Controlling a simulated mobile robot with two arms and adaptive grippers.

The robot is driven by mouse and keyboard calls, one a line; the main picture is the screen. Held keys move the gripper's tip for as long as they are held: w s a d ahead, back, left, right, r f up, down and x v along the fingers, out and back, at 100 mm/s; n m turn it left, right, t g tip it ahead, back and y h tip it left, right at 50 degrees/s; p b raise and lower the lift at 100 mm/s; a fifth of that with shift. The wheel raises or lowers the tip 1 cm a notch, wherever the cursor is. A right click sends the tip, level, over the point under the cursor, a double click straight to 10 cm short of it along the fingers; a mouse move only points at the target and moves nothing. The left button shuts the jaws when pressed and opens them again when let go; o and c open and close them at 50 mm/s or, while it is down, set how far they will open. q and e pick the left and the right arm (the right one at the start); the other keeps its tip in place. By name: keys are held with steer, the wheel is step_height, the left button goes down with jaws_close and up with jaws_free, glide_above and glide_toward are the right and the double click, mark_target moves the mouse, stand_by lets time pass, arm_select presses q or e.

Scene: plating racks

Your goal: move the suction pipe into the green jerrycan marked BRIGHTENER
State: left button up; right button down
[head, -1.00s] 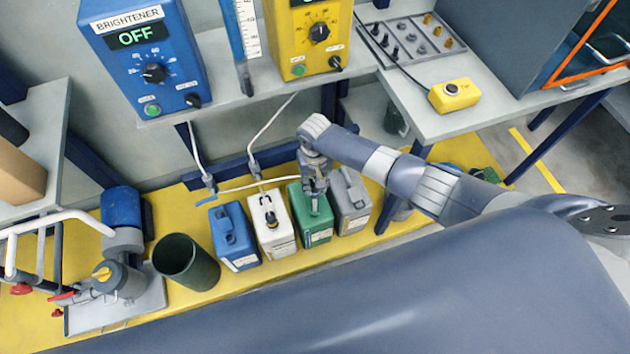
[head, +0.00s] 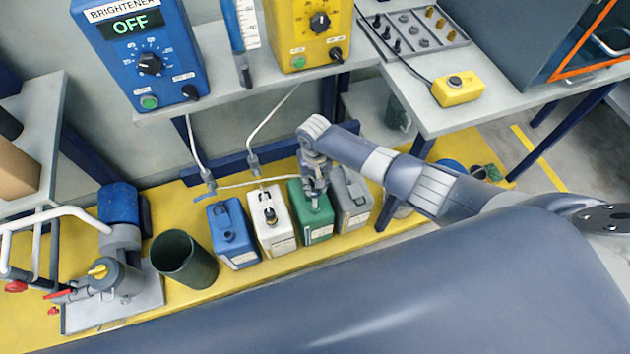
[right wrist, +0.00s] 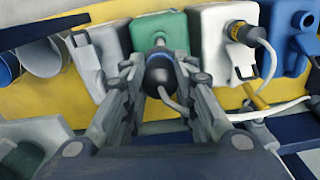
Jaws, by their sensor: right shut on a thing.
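The green jerrycan (head: 318,233) stands on the yellow floor platform between a white and a grey jerrycan; its label is too small to read. My right gripper (head: 315,192) is over its top. In the right wrist view, my right gripper (right wrist: 160,80) is shut on the black head of the suction pipe (right wrist: 160,72), with a pale hose trailing from it. The green jerrycan (right wrist: 145,30) lies just beyond the head. Whether the pipe's lower end is inside the mouth is hard to tell. My left gripper is not in view.
The white jerrycan (head: 275,236) has a black, yellow-ringed fitting with a hose. A blue jerrycan (head: 235,245) and a grey one (head: 352,212) stand close by. A dark bin (head: 183,262) stands left. A shelf with the blue BRIGHTENER box (head: 150,65) overhangs behind.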

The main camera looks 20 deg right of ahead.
mark_target(315, 197)
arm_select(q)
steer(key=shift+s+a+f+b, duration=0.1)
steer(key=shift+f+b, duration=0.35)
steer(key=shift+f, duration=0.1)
arm_select(e)
steer(key=shift+f, duration=0.7)
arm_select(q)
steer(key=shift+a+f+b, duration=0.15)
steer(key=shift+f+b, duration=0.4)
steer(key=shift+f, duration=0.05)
arm_select(e)
steer(key=shift+f, duration=0.75)
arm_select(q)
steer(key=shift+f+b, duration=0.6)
arm_select(e)
steer(key=shift+f, duration=0.85)
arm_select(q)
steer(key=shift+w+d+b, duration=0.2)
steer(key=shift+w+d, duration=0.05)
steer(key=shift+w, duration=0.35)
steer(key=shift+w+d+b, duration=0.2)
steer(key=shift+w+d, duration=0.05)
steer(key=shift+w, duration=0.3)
arm_select(e)
steer(key=shift+f, duration=0.45)
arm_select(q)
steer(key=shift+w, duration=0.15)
